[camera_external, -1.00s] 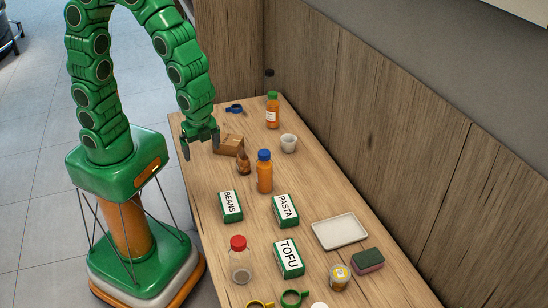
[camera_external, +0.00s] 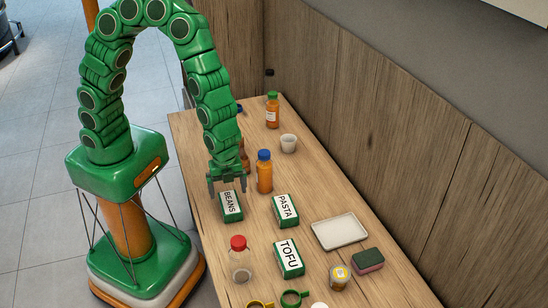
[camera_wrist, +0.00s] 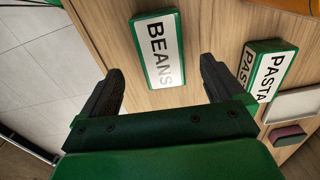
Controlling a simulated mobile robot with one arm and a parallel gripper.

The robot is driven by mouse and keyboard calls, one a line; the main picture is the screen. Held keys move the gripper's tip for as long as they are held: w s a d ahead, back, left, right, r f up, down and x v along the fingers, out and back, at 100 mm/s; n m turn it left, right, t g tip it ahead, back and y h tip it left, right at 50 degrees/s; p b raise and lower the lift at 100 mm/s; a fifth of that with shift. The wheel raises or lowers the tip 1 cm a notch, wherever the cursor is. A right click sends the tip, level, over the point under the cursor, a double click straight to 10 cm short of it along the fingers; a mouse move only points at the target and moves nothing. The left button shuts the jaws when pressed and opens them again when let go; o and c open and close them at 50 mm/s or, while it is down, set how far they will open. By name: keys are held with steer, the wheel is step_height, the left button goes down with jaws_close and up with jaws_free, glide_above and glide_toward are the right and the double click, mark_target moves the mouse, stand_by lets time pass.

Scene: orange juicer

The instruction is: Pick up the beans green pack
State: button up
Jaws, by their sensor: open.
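The beans green pack (camera_external: 231,206) lies on the wooden table near its left edge, with a white label reading BEANS. My gripper (camera_external: 227,188) is open and empty, just above the far end of the pack in the external view. In the wrist view the beans pack (camera_wrist: 158,48) lies ahead of my open fingers (camera_wrist: 160,82), roughly midway between their lines and not between the tips.
A green PASTA pack (camera_external: 285,211) lies right of the beans pack. An orange bottle with a blue cap (camera_external: 264,176) stands close behind. A red-capped jar (camera_external: 240,264) and a TOFU pack (camera_external: 289,259) are nearer the front. A white tray (camera_external: 340,231) lies at right.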

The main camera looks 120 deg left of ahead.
mark_target(230, 202)
steer(key=shift+w+f, duration=0.2)
steer(key=shift+f, duration=3.05)
steer(key=shift+c, duration=0.2)
steer(key=c, duration=1.1)
steer(key=shift+c, duration=0.2)
steer(key=shift+r, duration=0.15)
